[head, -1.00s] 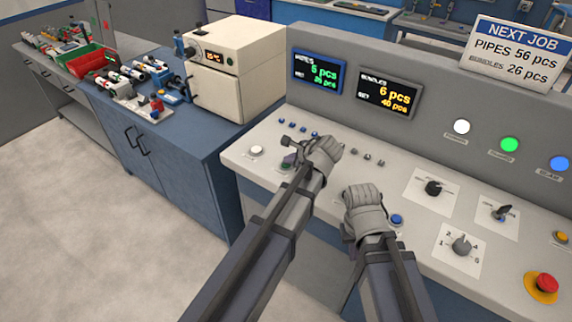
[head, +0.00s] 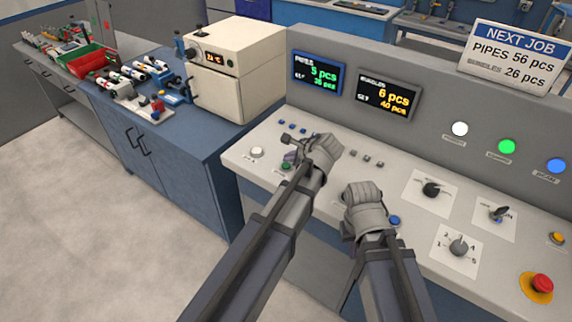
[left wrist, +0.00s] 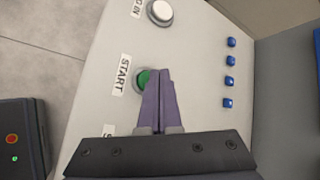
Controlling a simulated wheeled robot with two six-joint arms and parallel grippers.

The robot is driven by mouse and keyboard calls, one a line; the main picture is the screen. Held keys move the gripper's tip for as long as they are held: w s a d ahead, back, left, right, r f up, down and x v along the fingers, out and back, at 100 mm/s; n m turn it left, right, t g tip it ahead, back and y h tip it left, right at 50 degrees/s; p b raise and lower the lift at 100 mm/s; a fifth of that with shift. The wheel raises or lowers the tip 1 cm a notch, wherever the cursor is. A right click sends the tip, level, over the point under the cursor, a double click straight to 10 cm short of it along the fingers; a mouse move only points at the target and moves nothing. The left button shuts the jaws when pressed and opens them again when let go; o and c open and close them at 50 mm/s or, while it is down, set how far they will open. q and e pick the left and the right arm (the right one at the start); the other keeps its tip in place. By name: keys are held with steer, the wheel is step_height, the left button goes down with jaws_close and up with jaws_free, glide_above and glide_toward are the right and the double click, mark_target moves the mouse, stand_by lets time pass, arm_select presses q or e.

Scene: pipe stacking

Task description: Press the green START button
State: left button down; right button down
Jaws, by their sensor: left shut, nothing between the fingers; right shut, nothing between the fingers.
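The green START button (left wrist: 142,79) shows in the left wrist view beside its START label (left wrist: 122,75). Its right part is hidden behind my left fingers. In the head view the green button (head: 286,166) shows on the left part of the console. My left gripper (left wrist: 160,73) is shut and empty, its purple fingertips overlapping the button's right side. In the head view my left gripper (head: 290,156) is just above and beside the button; a small gap or contact cannot be told. My right gripper (head: 346,231) is shut, low over the console's front, its fingers mostly hidden.
A white button (left wrist: 160,12) lies beyond START, and several small blue buttons (left wrist: 230,81) line the right. The console (head: 330,180) also carries knobs and a red emergency stop (head: 542,283) at far right. A blue cabinet (head: 190,150) stands left.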

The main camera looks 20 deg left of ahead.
mark_target(289, 167)
arm_select(q)
steer(key=shift+r, duration=0.15)
step_height(289, 167, up, 5)
steer(key=p, duration=0.5)
stand_by(0.5)
steer(key=s+d+f+n+g+h, duration=0.3)
steer(key=s+d+n, duration=0.3)
steer(key=s, duration=0.5)
steer(key=s+d+f+n+g+h, duration=0.2)
steer(key=s+d+n, duration=0.4)
steer(key=s, duration=0.6)
steer(key=shift+s+d+f+n+g+h, duration=0.3)
steer(key=shift+f+n+g+h, duration=0.15)
steer(key=shift+f, duration=0.45)
